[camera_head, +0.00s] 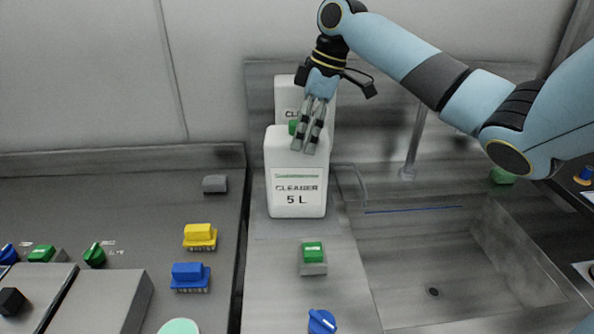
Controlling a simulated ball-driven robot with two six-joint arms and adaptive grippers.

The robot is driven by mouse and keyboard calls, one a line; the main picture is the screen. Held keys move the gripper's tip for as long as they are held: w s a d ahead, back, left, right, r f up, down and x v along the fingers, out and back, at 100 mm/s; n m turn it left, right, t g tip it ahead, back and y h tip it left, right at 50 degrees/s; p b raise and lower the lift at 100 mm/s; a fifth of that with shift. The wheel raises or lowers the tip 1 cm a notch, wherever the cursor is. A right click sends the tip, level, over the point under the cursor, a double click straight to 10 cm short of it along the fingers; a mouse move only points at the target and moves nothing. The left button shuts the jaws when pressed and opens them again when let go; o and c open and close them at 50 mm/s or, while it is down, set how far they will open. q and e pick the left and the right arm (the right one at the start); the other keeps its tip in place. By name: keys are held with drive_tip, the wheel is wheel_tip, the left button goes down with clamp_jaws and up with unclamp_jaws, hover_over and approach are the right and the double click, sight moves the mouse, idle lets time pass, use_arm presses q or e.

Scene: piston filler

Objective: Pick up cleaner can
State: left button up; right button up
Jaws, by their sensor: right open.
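A white cleaner can (296,196) labelled "CLEANER 5 L" stands upright on the counter left of the sink. A second white can (288,95) stands behind it, partly hidden by my gripper and the front can. A green cap (293,127) shows at the top of the front can, beside my fingers. My right gripper (304,147) points down over the front can's top, its fingers in front of the upper part. It is open, with nothing seen held; whether it touches the can I cannot tell. My left gripper is not in view.
A sink (440,285) with a tap (410,150) lies to the right. A green-topped block (313,256) and a blue knob (322,321) are on the counter before the can. Yellow (200,236) and blue (190,276) brushes lie on the left worktop.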

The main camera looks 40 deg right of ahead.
drive_tip(key=shift+x, duration=1.3)
drive_tip(key=c, duration=1.4)
drive_tip(key=shift+w+r, duration=0.1)
drive_tip(key=shift+c, duration=0.2)
